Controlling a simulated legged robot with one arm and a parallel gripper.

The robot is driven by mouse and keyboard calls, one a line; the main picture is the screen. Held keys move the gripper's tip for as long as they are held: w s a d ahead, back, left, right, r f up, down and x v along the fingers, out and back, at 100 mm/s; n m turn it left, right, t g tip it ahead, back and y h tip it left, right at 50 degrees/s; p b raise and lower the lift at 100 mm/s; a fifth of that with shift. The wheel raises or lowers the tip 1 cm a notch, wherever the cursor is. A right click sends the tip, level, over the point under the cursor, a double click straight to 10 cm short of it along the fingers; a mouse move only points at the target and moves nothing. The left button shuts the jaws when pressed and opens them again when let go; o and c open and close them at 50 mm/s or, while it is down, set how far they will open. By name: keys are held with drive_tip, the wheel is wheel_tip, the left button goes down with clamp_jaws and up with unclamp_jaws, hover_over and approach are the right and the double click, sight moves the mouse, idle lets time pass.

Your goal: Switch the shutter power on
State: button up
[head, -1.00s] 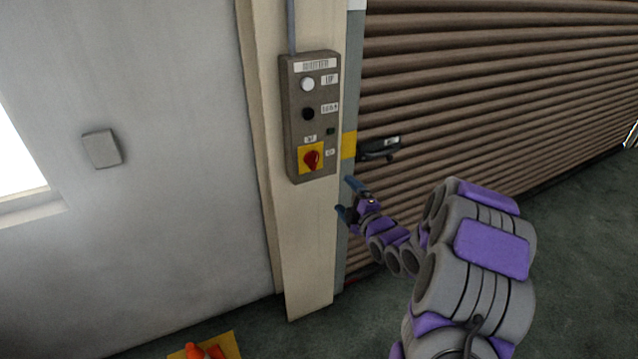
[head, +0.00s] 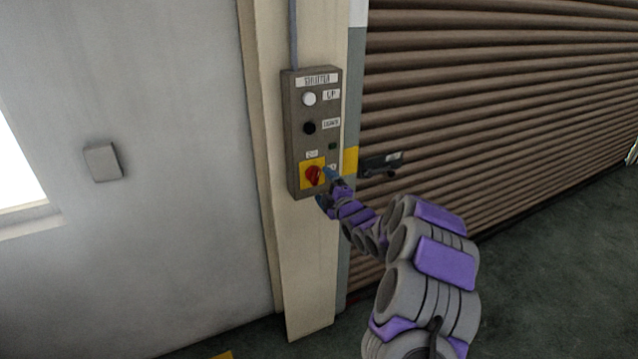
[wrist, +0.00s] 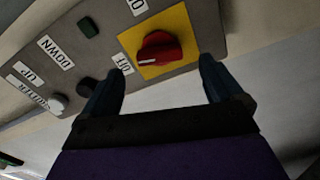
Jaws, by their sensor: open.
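The shutter control box (head: 294,138) is fixed on the cream pillar. Its red rotary power switch (head: 313,175) sits on a yellow plate at the bottom, and the switch also shows in the wrist view (wrist: 159,49). In the wrist view the white line on the knob points toward the OFF label (wrist: 123,64). My gripper (head: 325,187) is at the lower right of the switch in the head view. In the wrist view my gripper (wrist: 163,78) is open and empty, with its blue fingers apart on either side below the knob. I cannot tell if they touch the box.
Above the switch are a white UP button (head: 309,99), a black DOWN button (head: 309,128) and a small dark green indicator (head: 332,146). A latch handle (head: 381,164) sticks out from the brown shutter (head: 500,120) on the right. A grey wall box (head: 103,162) is far left.

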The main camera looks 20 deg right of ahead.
sight(317, 179)
drive_tip(key=w, duration=0.3)
drive_tip(key=shift+f, duration=0.2)
drive_tip(key=shift+w+r, duration=0.2)
drive_tip(key=shift+w, duration=0.45)
drive_tip(key=shift+f, duration=0.15)
drive_tip(key=c, duration=1)
